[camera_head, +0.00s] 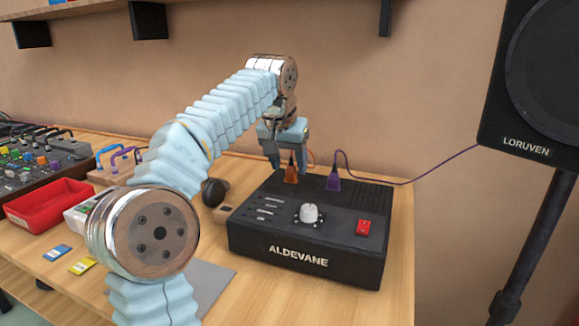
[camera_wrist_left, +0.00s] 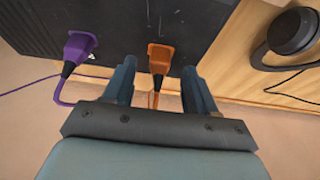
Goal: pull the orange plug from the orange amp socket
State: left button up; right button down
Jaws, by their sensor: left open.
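The orange plug (camera_head: 291,172) stands upright at the back of the top of the black ALDEVANE amp (camera_head: 300,262). In the left wrist view the orange plug (camera_wrist_left: 160,58) lies between the fingertips, with its orange cable running back between the fingers. My left gripper (camera_head: 283,160) is open at the plug, with one finger on each side; the wrist view shows a gap at both sides (camera_wrist_left: 160,75). A purple plug (camera_head: 333,182) stands to the right on the amp. My right gripper is not in view.
A speaker (camera_head: 535,80) on a stand is at the right, with a purple cable reaching toward it. Black headphones (camera_wrist_left: 292,32) lie beside the amp. A red tray (camera_head: 47,205), a mixer (camera_head: 40,160) and small blue and yellow cards (camera_head: 82,267) are on the left of the table.

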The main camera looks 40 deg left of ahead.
aim_at(290, 171)
pick_arm(q)
jog(key=shift+x, duration=1.1)
grip_shut()
jog(key=shift+r, duration=1.1)
jog(key=shift+r, duration=0.15)
jog(key=shift+r, duration=1.4)
